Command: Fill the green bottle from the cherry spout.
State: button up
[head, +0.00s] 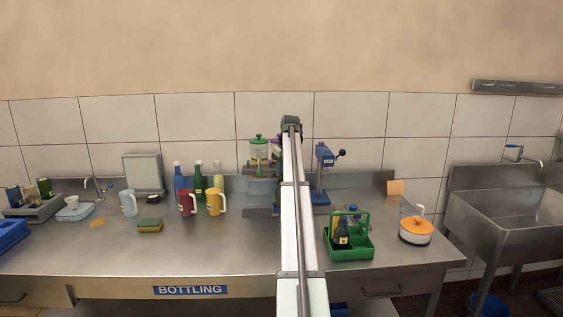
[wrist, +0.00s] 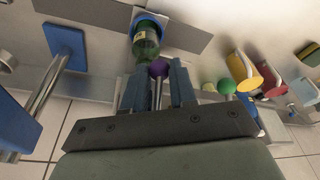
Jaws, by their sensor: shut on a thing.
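In the wrist view a green bottle (wrist: 146,42) with a yellow label stands at the middle pump, just beyond my fingertips; a blue ring shows around its far end. My gripper (wrist: 157,78) is shut on the purple knob (wrist: 159,69) of that pump's lever. The knob sits between the two fingers, close to the bottle in the picture. In the head view my arm hides most of the middle pump and my gripper. Whether liquid flows, and the bottle's fill level, cannot be seen. No spout label for cherry is readable.
Mugs (head: 188,203) and capped bottles (head: 197,182) stand further left. A green caddy (head: 348,248) and an orange-lidded pot (head: 416,231) are at the right. The front middle counter is clear.

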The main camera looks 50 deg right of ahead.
jog(key=shift+f, duration=2.35)
jog(key=shift+a, duration=0.1)
dwell(1.4)
dwell(3.3)
jog(key=shift+r, duration=2.05)
jog(key=o, duration=0.9)
